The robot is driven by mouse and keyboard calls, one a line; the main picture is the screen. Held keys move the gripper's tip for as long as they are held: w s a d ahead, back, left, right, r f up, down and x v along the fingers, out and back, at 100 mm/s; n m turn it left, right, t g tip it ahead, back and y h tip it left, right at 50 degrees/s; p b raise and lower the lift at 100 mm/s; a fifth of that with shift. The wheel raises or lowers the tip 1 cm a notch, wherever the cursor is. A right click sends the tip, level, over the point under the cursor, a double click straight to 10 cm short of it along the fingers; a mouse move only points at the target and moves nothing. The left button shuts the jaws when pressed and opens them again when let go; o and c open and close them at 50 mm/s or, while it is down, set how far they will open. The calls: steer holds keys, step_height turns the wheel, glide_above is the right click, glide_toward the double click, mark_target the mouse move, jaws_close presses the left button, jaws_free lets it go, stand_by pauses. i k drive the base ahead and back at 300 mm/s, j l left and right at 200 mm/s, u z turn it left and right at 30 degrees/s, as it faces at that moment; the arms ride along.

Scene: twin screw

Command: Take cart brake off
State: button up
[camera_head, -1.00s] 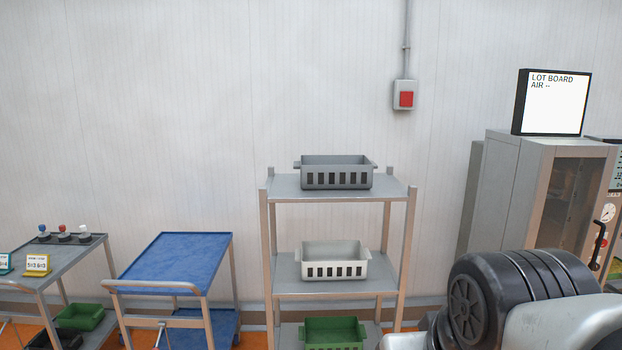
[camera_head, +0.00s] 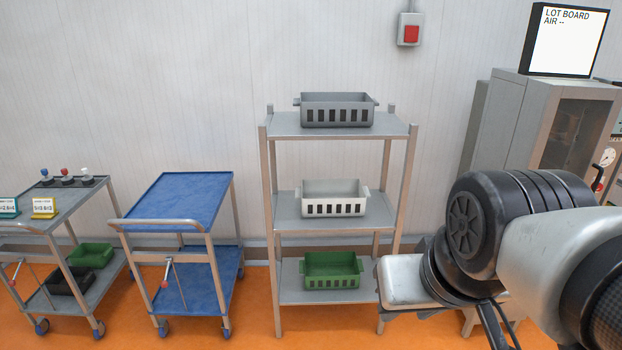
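A blue cart (camera_head: 181,203) stands left of the shelf rack, with a blue top, a blue lower shelf and small wheels. A thin lever with a red knob (camera_head: 166,283), perhaps its brake, rises at its front above the lower shelf. A grey cart (camera_head: 55,207) stands at the far left, with a similar red-knobbed lever (camera_head: 14,283) at its front. My arm fills the lower right, in front of the cabinet and well right of both carts. My gripper's fingers cannot be made out.
A shelf rack (camera_head: 341,125) holds a grey bin (camera_head: 337,112), a white bin (camera_head: 334,199) and a green bin (camera_head: 332,272). A cabinet with a lot board (camera_head: 568,40) stands at right. Orange floor (camera_head: 200,333) lies open before the carts.

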mark_target(165, 284)
steer(key=u, duration=1.3)
steer(key=i+j+z, duration=0.1)
steer(key=i+z, duration=0.2)
steer(key=i, duration=0.3)
steer(key=i+j+z, duration=0.25)
steer(key=i, duration=0.35)
steer(key=i+j+z, duration=0.3)
steer(key=i, duration=0.25)
steer(key=i+j+z, duration=0.3)
steer(key=i+j, duration=0.2)
